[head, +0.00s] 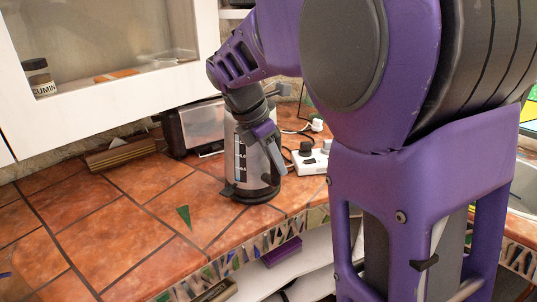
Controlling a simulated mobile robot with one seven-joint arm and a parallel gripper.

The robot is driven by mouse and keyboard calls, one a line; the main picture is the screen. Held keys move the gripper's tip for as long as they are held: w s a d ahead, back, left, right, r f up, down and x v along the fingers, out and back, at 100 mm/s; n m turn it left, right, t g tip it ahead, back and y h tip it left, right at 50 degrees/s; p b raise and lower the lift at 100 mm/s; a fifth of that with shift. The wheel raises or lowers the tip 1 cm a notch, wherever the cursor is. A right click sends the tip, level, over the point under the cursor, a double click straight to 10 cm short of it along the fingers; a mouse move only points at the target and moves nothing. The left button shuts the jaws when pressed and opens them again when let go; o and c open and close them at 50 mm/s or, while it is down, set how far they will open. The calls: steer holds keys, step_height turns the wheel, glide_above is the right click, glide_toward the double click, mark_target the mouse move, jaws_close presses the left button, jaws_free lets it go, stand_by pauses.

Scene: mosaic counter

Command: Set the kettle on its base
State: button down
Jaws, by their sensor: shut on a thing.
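The kettle (243,166), with a grey body and black parts, stands upright near the counter's front edge, in the middle of the head view. My gripper (264,131) comes down from above and is shut on the kettle at its upper right side; the fingertips are partly hidden. A black round foot (256,196) shows under the kettle. I cannot tell whether this is the separate base or the kettle's own bottom, nor whether there is a gap beneath it.
A toaster (199,127) stands behind the kettle on the left, and a white power strip (311,160) with cables lies on the right. A wooden item (121,152) lies further left. A white cabinet (125,88) overhangs the back. The tiled counter (105,235) is clear at the front left.

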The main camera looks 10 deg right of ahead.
steer(key=shift+f, duration=0.1)
steer(key=c, duration=0.9)
jaws_free()
steer(key=shift+s+f, duration=0.1)
steer(key=shift+f, duration=0.15)
steer(key=p+v, duration=0.9)
steer(key=v, duration=0.2)
steer(key=shift+r, duration=0.1)
